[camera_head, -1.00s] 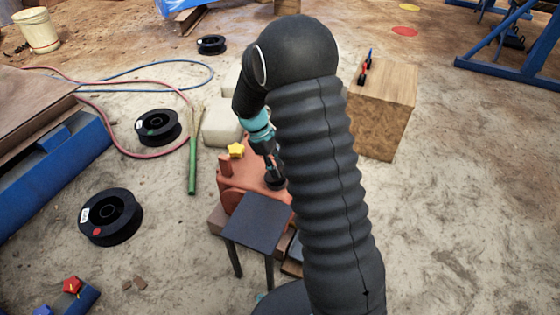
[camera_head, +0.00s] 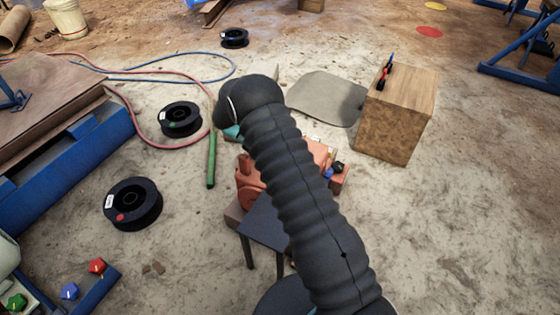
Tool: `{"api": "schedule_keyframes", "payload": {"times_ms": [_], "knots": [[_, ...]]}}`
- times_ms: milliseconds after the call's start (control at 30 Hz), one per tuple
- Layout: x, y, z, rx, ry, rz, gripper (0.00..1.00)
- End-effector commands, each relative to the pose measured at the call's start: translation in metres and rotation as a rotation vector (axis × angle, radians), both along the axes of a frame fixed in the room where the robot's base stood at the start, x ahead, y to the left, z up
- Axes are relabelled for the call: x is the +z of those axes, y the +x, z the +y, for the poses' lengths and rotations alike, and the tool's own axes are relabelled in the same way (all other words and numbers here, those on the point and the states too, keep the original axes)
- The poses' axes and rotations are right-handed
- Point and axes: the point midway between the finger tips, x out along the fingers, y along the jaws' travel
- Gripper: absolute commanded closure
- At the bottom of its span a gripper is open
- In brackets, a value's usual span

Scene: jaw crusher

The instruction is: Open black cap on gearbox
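The orange-red gearbox (camera_head: 248,180) stands on the ground beyond a small dark table, and my arm crosses in front of it. Only its left end and part of its right side show. A small black round part (camera_head: 338,168) sits at its right end beside a blue part (camera_head: 327,174). I cannot tell whether this is the black cap. The top middle of the gearbox is hidden. My gripper is hidden behind my arm, so its fingers and anything in them cannot be seen.
The dark table (camera_head: 268,225) stands just in front of the gearbox. A wooden block (camera_head: 392,125) stands to the right. Black spools (camera_head: 132,204), a green tube (camera_head: 211,160) and hoses lie left. A blue tray with coloured knobs (camera_head: 96,266) is at lower left. The right ground is clear.

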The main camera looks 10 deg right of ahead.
Motion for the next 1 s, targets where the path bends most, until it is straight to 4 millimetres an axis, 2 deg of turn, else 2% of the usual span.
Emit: {"api": "schedule_keyframes", "payload": {"times_ms": [533,567,633,667,1000], "knots": [[-0.0007,0.0016,-0.0015,-0.005,-0.016,0.015,1.00],[-0.0007,0.0016,-0.0015,-0.005,-0.016,0.015,0.65],[-0.0007,0.0015,-0.0016,-0.005,-0.016,0.015,0.47],[-0.0006,0.0015,-0.0017,-0.005,-0.016,0.015,0.44],[0.0005,0.0031,-0.0006,-0.006,-0.017,0.014,0.44]]}}
